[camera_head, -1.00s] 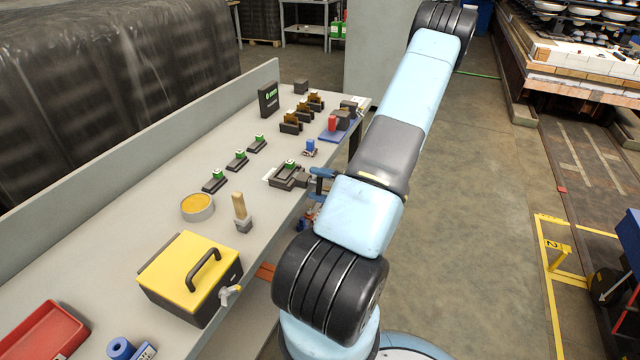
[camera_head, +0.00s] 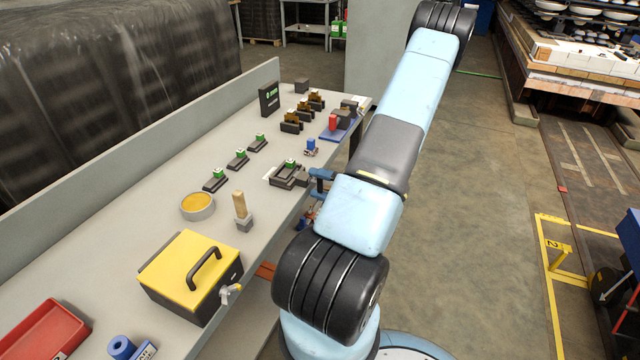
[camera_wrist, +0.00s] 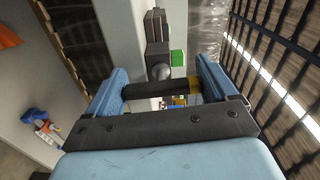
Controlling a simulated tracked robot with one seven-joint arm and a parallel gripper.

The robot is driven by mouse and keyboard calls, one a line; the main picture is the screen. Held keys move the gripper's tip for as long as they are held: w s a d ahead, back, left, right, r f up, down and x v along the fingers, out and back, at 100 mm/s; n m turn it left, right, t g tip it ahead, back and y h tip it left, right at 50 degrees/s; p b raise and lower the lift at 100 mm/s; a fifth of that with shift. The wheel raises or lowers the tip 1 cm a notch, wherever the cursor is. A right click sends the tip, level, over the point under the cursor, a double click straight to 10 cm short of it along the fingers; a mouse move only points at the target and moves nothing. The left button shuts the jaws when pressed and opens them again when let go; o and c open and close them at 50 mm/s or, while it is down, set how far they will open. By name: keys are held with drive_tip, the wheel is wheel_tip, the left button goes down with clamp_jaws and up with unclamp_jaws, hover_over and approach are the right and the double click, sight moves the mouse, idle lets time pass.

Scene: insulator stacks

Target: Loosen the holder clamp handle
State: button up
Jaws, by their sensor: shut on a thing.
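The holder (camera_head: 288,176) is a dark block with a green-topped piece in it, near the bench's front edge in the head view. In the wrist view the dark holder body (camera_wrist: 157,35) lies ahead, with a green block (camera_wrist: 178,57) and a round grey knob (camera_wrist: 161,71) beside it. My gripper (camera_wrist: 162,88) has blue fingers on both sides of a dark clamp handle bar (camera_wrist: 155,90), which spans between them. The bar has a yellow-brown part at its right end. My gripper (camera_head: 319,183) is beside the holder, partly hidden by my arm in the head view.
A yellow-lidded box (camera_head: 190,272), a round yellow-filled dish (camera_head: 198,205) and a wood-handled brush (camera_head: 240,208) stand nearer on the bench. Several dark blocks with green tops line its middle. A blue pad (camera_head: 338,130) lies farther back.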

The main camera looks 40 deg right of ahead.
drive_tip(key=o, duration=0.7)
drive_tip(key=shift+f, duration=0.2)
drive_tip(key=shift+o, duration=0.7)
drive_tip(key=shift+r, duration=0.1)
drive_tip(key=shift+s+d, duration=0.1)
drive_tip(key=v, duration=1.3)
drive_tip(key=shift+s, duration=0.25)
drive_tip(key=w+a+r+n+g+y, duration=0.2)
drive_tip(key=w+a+r+n+g, duration=0.25)
drive_tip(key=a+r+g, duration=0.35)
drive_tip(key=w+a+r+n+g+y, duration=0.1)
drive_tip(key=w+a+r+n+g, duration=0.4)
drive_tip(key=a+r, duration=0.55)
drive_tip(key=s+a+r+n+t+h, duration=0.1)
drive_tip(key=s+a+r+h, duration=0.2)
drive_tip(key=a+r+h, duration=0.2)
drive_tip(key=s+a+r+n+t+h, duration=0.1)
drive_tip(key=s+a+r+h, duration=0.3)
drive_tip(key=a+r, duration=0.7)
drive_tip(key=shift+s+r+n+h, duration=0.25)
drive_tip(key=shift+r+n+h, duration=0.25)
drive_tip(key=shift+r, duration=0.3)
